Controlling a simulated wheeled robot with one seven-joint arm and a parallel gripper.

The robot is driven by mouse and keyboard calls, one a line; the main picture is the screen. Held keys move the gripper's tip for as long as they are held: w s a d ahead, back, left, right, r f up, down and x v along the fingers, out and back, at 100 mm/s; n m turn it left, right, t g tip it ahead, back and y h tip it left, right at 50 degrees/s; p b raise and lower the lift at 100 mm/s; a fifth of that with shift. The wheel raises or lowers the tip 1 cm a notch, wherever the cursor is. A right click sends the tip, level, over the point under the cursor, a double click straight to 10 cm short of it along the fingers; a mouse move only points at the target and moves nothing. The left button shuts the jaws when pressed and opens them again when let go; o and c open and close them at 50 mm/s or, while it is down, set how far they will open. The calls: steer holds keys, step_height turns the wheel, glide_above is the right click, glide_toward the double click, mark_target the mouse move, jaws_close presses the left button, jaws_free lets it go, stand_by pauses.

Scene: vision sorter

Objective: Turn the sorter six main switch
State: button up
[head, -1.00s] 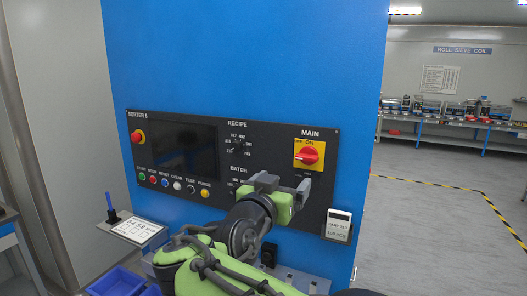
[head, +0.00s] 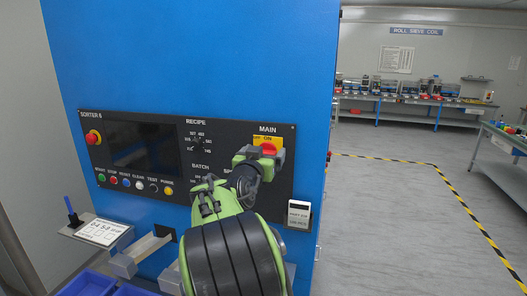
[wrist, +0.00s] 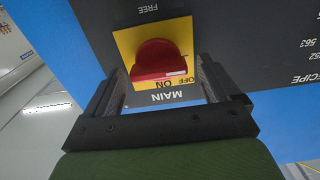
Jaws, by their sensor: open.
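The sorter six main switch is a red knob (head: 268,147) on a yellow plate, under the word MAIN on the black panel. In the wrist view the red knob (wrist: 160,58) appears upside down, with ON, OFF and FREE markings around it. My gripper (head: 262,156) is at the switch in the head view and covers its lower part. In the wrist view my gripper (wrist: 161,72) is open, with one finger on each side of the knob. Small gaps show between fingers and knob; depth of contact cannot be told.
The black panel also carries a dark screen (head: 145,148), a red emergency button (head: 93,137), a recipe dial (head: 197,142) and a row of coloured buttons. A small white-labelled box (head: 299,214) hangs right of the panel. Blue bins (head: 85,284) stand low at left.

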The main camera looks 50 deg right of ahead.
steer(key=c, duration=1.1)
steer(key=shift+o, duration=0.2)
steer(key=shift+f+m+b, duration=0.15)
steer(key=shift+m+b, duration=0.15)
steer(key=shift+b, duration=0.45)
steer(key=m+b, duration=1)
steer(key=m, duration=0.1)
steer(key=m+b, duration=0.6)
steer(key=shift+s+d+f, duration=0.1)
steer(key=shift+s+f, duration=0.15)
steer(key=shift+m, duration=0.3)
steer(key=o, duration=1.1)
steer(key=shift+c, duration=0.2)
